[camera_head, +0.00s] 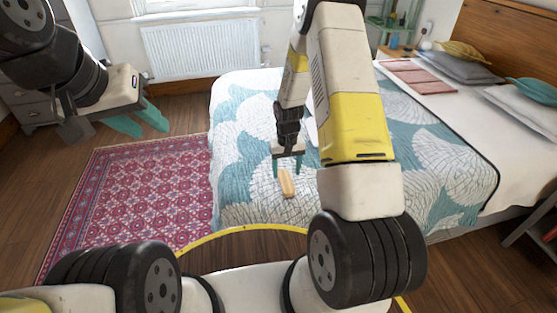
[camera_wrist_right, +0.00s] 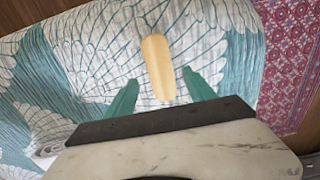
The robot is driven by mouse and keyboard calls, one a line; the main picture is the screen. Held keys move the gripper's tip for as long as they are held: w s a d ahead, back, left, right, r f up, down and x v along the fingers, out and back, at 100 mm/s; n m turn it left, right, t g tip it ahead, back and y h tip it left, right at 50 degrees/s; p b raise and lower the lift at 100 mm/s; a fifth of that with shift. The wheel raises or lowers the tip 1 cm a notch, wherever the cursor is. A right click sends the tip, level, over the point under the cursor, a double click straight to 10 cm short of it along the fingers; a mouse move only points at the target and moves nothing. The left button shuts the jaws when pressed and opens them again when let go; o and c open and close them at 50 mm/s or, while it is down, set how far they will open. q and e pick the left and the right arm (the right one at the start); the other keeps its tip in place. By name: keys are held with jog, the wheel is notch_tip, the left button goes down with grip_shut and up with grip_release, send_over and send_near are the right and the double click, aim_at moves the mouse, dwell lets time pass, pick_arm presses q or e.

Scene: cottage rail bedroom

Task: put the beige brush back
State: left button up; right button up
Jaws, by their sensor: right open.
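The beige brush (camera_head: 286,183) lies on the patterned bed near its front edge. In the right wrist view the brush (camera_wrist_right: 158,66) shows as a smooth, rounded beige shape, between and beyond the fingertips. My right gripper (camera_head: 287,172) is open above the bed, right by the brush; its two teal fingers (camera_wrist_right: 160,88) are apart with nothing between them that I can see held. Whether they touch the brush I cannot tell. My left gripper (camera_head: 142,122) is raised at the left, over the floor and rug side, with its teal fingers apart and empty.
The bed (camera_head: 238,130) has a teal and white leaf cover and pillows (camera_head: 468,68) at the right. A red patterned rug (camera_head: 140,190) lies on the wooden floor to the left. A grey drawer unit (camera_head: 32,104) and a radiator (camera_head: 200,50) stand along the back.

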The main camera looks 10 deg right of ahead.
notch_tip(320, 180, up, 5)
notch_tip(320, 180, up, 11)
jog(key=t, duration=0.1)
send_over(286, 181)
jog(key=s, duration=0.1)
jog(key=s+r+t+y, duration=0.15)
jog(key=s+r, duration=0.45)
jog(key=r, duration=0.6)
jog(key=s+a+r+t, duration=0.1)
jog(key=s+r+t, duration=0.1)
jog(key=s+r, duration=0.3)
jog(key=s+a+r+t, duration=0.1)
jog(key=s+r, duration=0.5)
jog(key=s, duration=0.6)
jog(key=shift+r+t+y, duration=0.15)
jog(key=shift+t+y, duration=0.2)
jog(key=shift+s+a, duration=0.1)
